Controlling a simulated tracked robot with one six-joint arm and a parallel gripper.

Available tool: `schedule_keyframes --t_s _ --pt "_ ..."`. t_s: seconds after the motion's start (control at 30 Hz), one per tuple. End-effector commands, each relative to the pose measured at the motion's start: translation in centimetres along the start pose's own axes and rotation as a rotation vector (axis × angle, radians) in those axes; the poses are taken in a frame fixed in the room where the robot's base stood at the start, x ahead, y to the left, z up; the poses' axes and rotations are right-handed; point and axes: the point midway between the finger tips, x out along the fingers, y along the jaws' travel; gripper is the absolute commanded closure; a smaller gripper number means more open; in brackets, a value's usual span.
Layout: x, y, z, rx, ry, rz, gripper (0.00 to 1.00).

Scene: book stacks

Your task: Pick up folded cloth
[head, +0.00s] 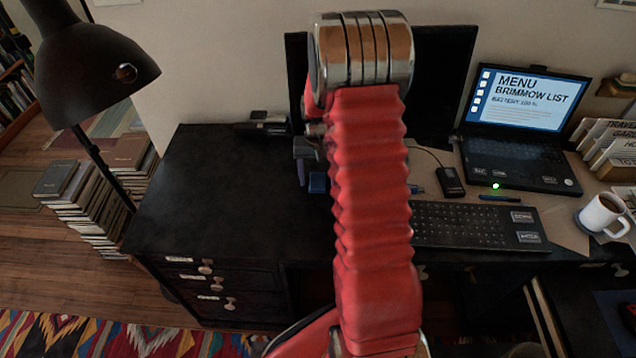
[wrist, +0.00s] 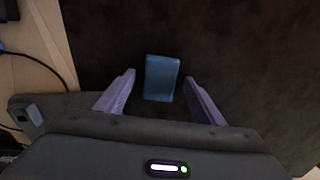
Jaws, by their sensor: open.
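The folded cloth is a small blue rectangle (wrist: 162,82) lying flat on the dark desk top in the wrist view. Its near end lies between the two pale purple fingers of my gripper (wrist: 160,77). The fingers are open, with a gap on each side of the cloth. In the head view a blue patch, apparently the cloth (head: 318,183), shows just left of my red arm. One finger of my gripper (head: 301,168) shows above it; the rest is hidden behind the arm.
The black desk (head: 220,200) is clear at left. Right of my arm are a keyboard (head: 475,226), a small black device (head: 450,182), a laptop (head: 522,115) and a white mug (head: 601,216). A black lamp (head: 90,65) stands at left. A dark monitor (head: 445,85) stands behind my arm.

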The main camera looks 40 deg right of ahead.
Motion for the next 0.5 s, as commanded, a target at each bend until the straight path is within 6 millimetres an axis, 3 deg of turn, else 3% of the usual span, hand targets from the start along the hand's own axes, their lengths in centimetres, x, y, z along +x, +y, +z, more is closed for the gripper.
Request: schedule_keyframes --t_s 0.5 --pt "-0.02 0.02 -0.01 0.001 0.000 0.000 0.71"
